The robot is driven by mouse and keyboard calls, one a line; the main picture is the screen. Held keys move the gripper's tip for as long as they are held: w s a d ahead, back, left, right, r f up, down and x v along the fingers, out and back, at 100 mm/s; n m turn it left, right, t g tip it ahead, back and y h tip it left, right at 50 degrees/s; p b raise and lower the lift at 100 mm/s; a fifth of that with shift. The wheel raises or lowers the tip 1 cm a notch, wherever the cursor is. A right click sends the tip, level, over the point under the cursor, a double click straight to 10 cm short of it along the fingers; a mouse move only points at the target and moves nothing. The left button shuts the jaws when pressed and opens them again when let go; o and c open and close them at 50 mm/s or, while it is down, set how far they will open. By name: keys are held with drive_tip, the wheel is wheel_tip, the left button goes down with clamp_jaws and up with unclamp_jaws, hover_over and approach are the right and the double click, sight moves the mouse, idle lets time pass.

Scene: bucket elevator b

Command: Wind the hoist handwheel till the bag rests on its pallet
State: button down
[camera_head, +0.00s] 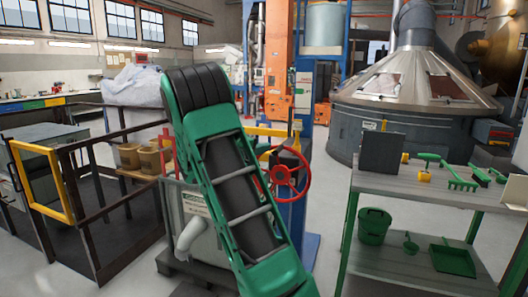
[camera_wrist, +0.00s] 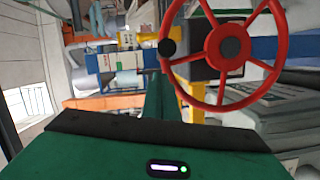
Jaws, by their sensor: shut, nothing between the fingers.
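The red handwheel (camera_head: 289,176) stands in front of a blue column, right of my raised green arm. In the wrist view the red handwheel (camera_wrist: 222,103) fills the upper right, with a dark hub and a black knob (camera_wrist: 167,47) on the left of its rim. My gripper (camera_wrist: 155,76) shows as a narrow green shape pointing up from the wide green body, shut and empty, left of the wheel and below the knob. They look apart; depth is unclear. In the head view my arm hides the gripper. A pale bulky bag (camera_head: 132,86) lies behind the railing; I cannot tell whether it is the hoisted one.
A dark railing with a yellow frame (camera_head: 42,180) is at left. A grey shelf table (camera_head: 440,188) with green tools is at right. Open floor lies between the wheel and table.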

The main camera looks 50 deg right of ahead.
drive_tip(key=w+a, duration=0.1)
drive_tip(key=a, duration=0.9)
drive_tip(key=shift+w+a+r, duration=0.15)
drive_tip(key=shift+a+r, duration=0.2)
drive_tip(key=shift+r, duration=0.05)
drive_tip(key=s+a+f+m+g+y, duration=0.1)
drive_tip(key=s+a+f+m+y, duration=0.1)
drive_tip(key=s+f+y, duration=0.4)
drive_tip(key=s+a+f+m+y, duration=0.2)
drive_tip(key=s+f, duration=0.2)
drive_tip(key=s, duration=0.4)
drive_tip(key=s+a+f+y, duration=0.2)
drive_tip(key=s+a+y, duration=0.2)
drive_tip(key=s+a, duration=0.4)
drive_tip(key=s+a+f+y, duration=0.2)
drive_tip(key=s+a+y, duration=0.3)
drive_tip(key=s+a, duration=0.4)
drive_tip(key=a, duration=0.5)
drive_tip(key=shift+s+a+m+y, duration=0.15)
drive_tip(key=shift+a+m+y, duration=0.15)
drive_tip(key=shift+a, duration=0.05)
